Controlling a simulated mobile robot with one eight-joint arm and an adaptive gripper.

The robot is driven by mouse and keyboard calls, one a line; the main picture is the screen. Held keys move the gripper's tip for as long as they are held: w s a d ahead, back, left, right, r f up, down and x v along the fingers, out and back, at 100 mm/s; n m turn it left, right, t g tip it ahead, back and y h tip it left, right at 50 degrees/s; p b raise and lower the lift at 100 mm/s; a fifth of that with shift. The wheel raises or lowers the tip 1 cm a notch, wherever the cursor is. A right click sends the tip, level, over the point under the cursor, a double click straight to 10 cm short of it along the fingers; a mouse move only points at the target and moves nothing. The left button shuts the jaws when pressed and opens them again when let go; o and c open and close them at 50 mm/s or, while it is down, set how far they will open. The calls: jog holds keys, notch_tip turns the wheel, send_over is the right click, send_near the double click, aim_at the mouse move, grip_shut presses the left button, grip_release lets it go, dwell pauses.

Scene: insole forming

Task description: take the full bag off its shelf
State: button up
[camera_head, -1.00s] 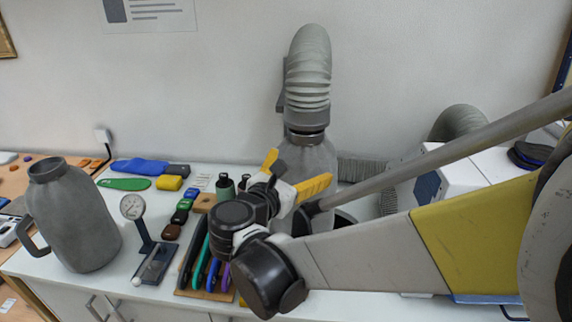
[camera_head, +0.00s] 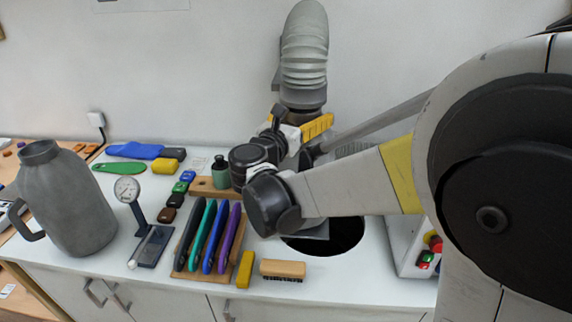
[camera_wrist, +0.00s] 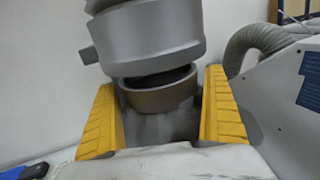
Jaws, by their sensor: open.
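My gripper (camera_wrist: 160,90) is open, with one yellow finger on each side of the neck. I cannot tell whether either finger touches it. In the head view my gripper (camera_head: 295,122) is just below the hose end, and my arm and gripper hide the bag. The shelf under the bag is not clearly visible.
A grey jug (camera_head: 70,205) stands at the left of the white counter. A gauge stand (camera_head: 140,225), a rack of coloured tools (camera_head: 207,238) and a brush (camera_head: 282,268) lie in front. A dark round hole (camera_head: 345,232) opens beneath my arm. A white machine (camera_head: 405,240) is at right.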

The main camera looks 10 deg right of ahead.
jog(key=c, duration=1.3)
jog(key=shift+o, duration=0.2)
jog(key=shift+r, duration=0.1)
